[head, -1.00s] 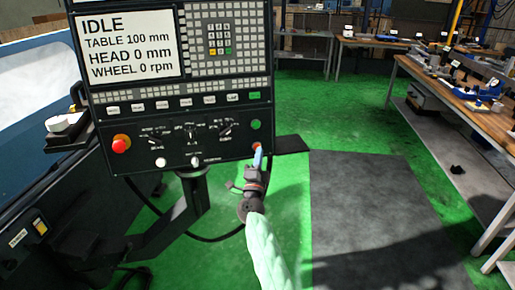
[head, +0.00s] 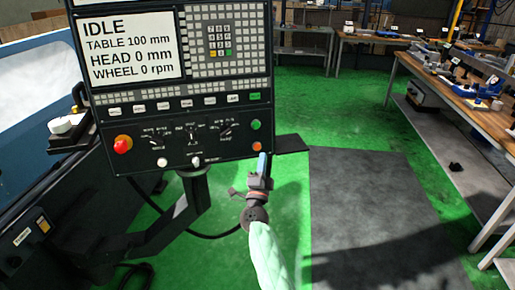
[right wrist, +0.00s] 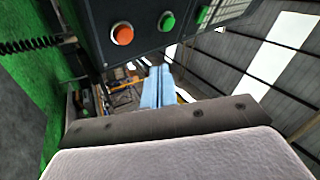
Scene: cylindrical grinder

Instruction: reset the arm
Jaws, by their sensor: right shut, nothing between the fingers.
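My right gripper (head: 262,162) is in front of the lower right corner of the control panel (head: 180,140), just below the orange button (head: 256,146). Its light blue fingers are together with nothing between them. In the right wrist view the shut fingers (right wrist: 157,88) point past the panel's lower edge. The orange button (right wrist: 122,34) and the green button (right wrist: 167,21) sit above them there, and the fingers look apart from both. The panel screen (head: 129,47) reads IDLE, table 100 mm, head 0 mm, wheel 0 rpm. My left gripper is not in view.
The panel stands on a dark bracket arm (head: 180,212) beside the grinder body (head: 30,110) at the left. A red knob (head: 123,145) is at the panel's lower left. A wooden workbench (head: 450,85) with tools stands at the right.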

